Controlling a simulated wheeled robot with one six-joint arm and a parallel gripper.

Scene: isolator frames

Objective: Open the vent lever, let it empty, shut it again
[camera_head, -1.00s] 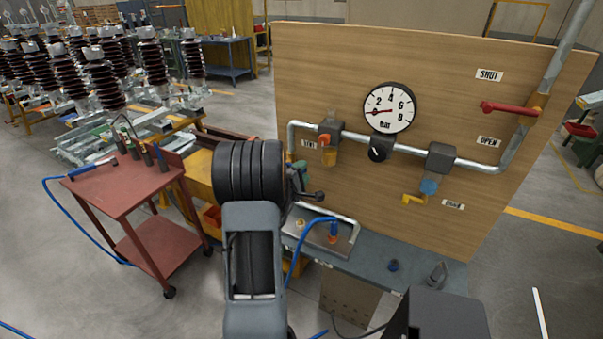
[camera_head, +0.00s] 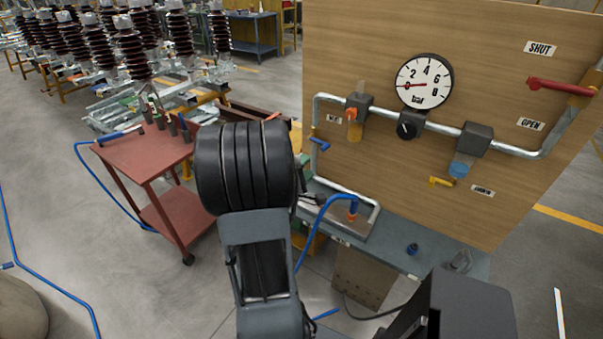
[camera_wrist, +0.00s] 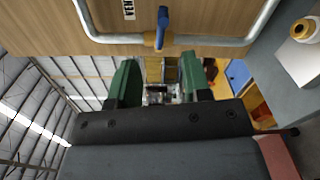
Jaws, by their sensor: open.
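The blue vent lever (camera_head: 319,144) sits on the upright pipe at the board's left edge and lies across the pipe. In the wrist view the vent lever (camera_wrist: 163,27) stands across the pipe at its brass valve body, near the vent label (camera_wrist: 128,9). My gripper (camera_wrist: 158,84) is open and empty, its green fingers apart below the lever in that view, not touching it. In the head view my dark arm hides most of the gripper. The pressure gauge (camera_head: 424,81) has its red needle pointing left, near the low end.
A red handle (camera_head: 562,87) is near the SHUT label (camera_head: 540,48). A yellow handle (camera_head: 441,182) is at the board's lower right. A bench (camera_head: 440,250) carries a blue hose (camera_head: 322,215). A red cart (camera_head: 150,150) stands left of my arm.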

